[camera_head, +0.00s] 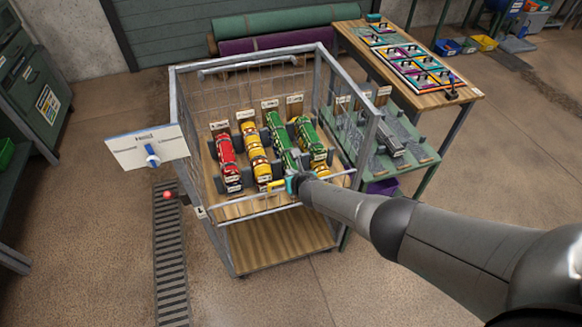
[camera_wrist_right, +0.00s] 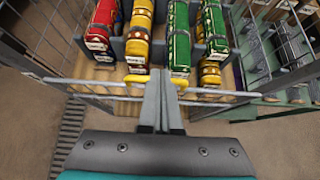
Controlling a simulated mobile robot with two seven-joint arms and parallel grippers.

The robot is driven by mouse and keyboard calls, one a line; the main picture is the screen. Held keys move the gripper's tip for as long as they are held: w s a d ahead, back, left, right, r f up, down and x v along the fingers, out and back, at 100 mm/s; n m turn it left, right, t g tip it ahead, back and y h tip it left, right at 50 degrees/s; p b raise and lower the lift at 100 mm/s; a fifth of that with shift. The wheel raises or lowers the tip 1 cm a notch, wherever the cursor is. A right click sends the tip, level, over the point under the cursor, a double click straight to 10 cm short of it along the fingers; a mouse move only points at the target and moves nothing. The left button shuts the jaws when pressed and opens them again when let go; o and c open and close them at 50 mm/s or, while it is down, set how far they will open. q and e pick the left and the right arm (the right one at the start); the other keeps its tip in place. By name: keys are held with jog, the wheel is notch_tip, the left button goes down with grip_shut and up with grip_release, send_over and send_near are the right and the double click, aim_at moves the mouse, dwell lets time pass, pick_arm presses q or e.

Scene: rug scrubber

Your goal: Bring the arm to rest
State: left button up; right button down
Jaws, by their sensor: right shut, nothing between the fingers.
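My right arm (camera_head: 350,205) reaches in from the right to the front of a wire cage cart (camera_head: 222,208). My right gripper (camera_head: 283,186) is at the cart's front rail, beside a yellow handle (camera_head: 275,186). In the right wrist view the gripper (camera_wrist_right: 161,78) has its fingers together with nothing between them. Its tips lie over the front rail (camera_wrist_right: 105,84), between two yellow pieces; I cannot tell whether they touch. My left gripper is not in view.
A sign panel with a blue knob (camera_head: 152,155) is at the cart's left. A wooden table (camera_head: 455,94) stands behind right. Floor at front left is clear, beside a drain grate (camera_head: 170,260).

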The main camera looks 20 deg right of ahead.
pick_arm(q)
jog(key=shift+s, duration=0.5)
pick_arm(e)
jog(key=shift+s+r, duration=0.15)
jog(key=shift+r, duration=0.45)
jog(key=shift+a, duration=0.1)
jog(key=s+f+m+g+b, duration=0.3)
jog(key=s+f+m+b, duration=0.5)
jog(key=s+f, duration=0.6)
jog(key=s+f+m+g+b, duration=0.2)
jog(key=s+f+m+b, duration=0.3)
jog(key=s+f+m, duration=0.9)
pick_arm(q)
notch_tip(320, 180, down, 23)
jog(key=b, duration=1)
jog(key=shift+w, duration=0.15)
pick_arm(e)
jog(key=s+d+f+m+g, duration=0.1)
jog(key=s+f+m+g, duration=0.1)
jog(key=s+f+m, duration=0.4)
jog(key=s+d+f+m+g, duration=0.2)
jog(key=s+f+m, duration=0.4)
jog(key=s+f, duration=0.7)
jog(key=s, duration=0.6)
jog(key=shift+s, duration=0.2)
